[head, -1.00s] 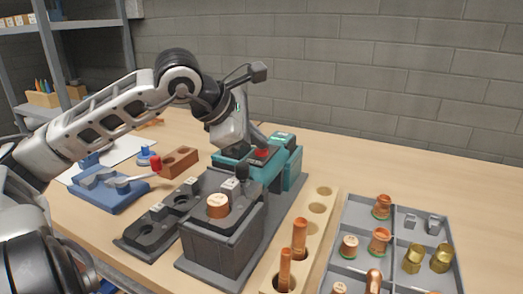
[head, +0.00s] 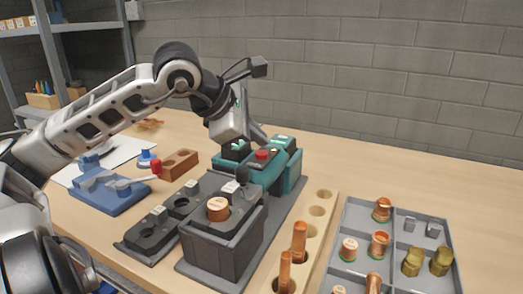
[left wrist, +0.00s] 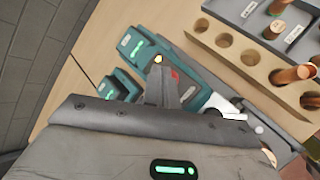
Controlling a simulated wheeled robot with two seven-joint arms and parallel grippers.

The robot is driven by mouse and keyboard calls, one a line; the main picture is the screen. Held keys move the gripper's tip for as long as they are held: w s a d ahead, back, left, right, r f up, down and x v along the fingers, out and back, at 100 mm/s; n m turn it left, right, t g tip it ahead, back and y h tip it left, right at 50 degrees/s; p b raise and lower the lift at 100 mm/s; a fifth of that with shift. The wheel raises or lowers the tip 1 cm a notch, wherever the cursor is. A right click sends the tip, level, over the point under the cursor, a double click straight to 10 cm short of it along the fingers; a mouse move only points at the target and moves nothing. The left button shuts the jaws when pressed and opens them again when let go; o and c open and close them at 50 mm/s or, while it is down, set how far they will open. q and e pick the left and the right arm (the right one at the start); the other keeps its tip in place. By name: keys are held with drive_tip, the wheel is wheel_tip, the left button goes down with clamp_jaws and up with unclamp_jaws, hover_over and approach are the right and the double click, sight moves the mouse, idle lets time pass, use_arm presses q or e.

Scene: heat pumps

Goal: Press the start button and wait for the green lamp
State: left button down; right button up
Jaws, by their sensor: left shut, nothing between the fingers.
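The left wrist view shows the teal housing (left wrist: 197,82) and a bit of red (left wrist: 174,74) beside my finger. My left gripper (head: 262,138) is shut and empty, its tip just above and behind the red button; contact cannot be told. It also shows in the left wrist view (left wrist: 162,76). A small yellowish-white lit spot (left wrist: 158,59) shows by the fingertip. Green-lit displays (left wrist: 130,44) glow on the machine. My right gripper is not in view.
A dark grey fixture (head: 222,240) with a copper part (head: 218,208) stands in front of the machine. A wooden rack (head: 320,209) and a grey parts tray (head: 409,226) lie to the right. A blue clamp fixture (head: 108,194) and a brown block (head: 180,164) lie left.

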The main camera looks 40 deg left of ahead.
sight(256, 154)
use_arm(q)
drive_tip(key=shift+r, duration=0.15)
drive_tip(key=shift+r+p, duration=1.55)
drive_tip(key=shift+r, duration=0.9)
drive_tip(key=shift+f, duration=0.1)
